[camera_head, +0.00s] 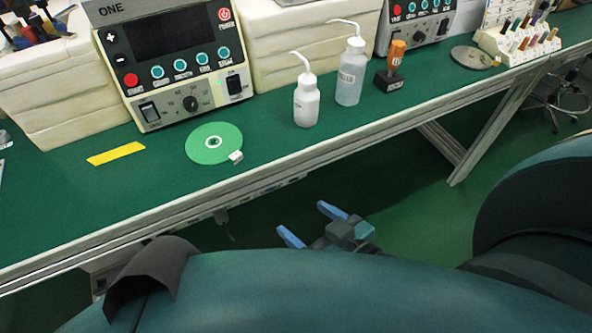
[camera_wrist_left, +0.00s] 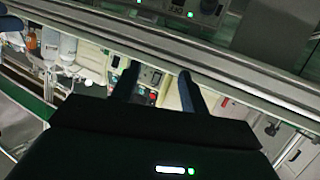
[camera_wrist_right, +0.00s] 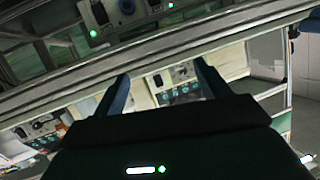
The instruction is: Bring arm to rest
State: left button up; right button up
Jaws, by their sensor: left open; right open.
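My right gripper (camera_head: 312,223) shows in the head view below the front edge of the bench, over the green floor. Its two blue fingertips are apart with nothing between them. In the right wrist view my right gripper (camera_wrist_right: 163,86) also has its fingers spread and empty. My left gripper (camera_wrist_left: 157,85) shows in the left wrist view, open, with two spread dark-blue fingers and nothing held. I cannot make out the left gripper's fingers in the head view. Both wrist views look tilted across benches and control units.
The green bench (camera_head: 60,200) carries a control unit (camera_head: 170,60), a green disc (camera_head: 213,143), a yellow strip (camera_head: 116,153), a white bottle (camera_head: 306,100), a clear bottle (camera_head: 350,75) and an orange-handled tool (camera_head: 392,65). The bench edge runs close above my right gripper. Floor below is open.

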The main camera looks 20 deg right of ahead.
pick_arm(q)
notch_tip(320, 180, up, 4)
jog(key=g+p, duration=0.1)
jog(key=p, duration=0.6)
jog(key=g+y+p, duration=0.1)
jog(key=p, duration=0.6)
jog(key=shift+a+f+m+g, duration=0.15)
jog(key=shift+f+m+g, duration=0.05)
jog(key=shift+m+g, duration=0.2)
pick_arm(e)
notch_tip(320, 180, up, 4)
jog(key=g+h, duration=0.1)
jog(key=g, duration=0.1)
jog(key=shift+d+n+g, duration=0.15)
jog(key=shift+n+g, duration=0.25)
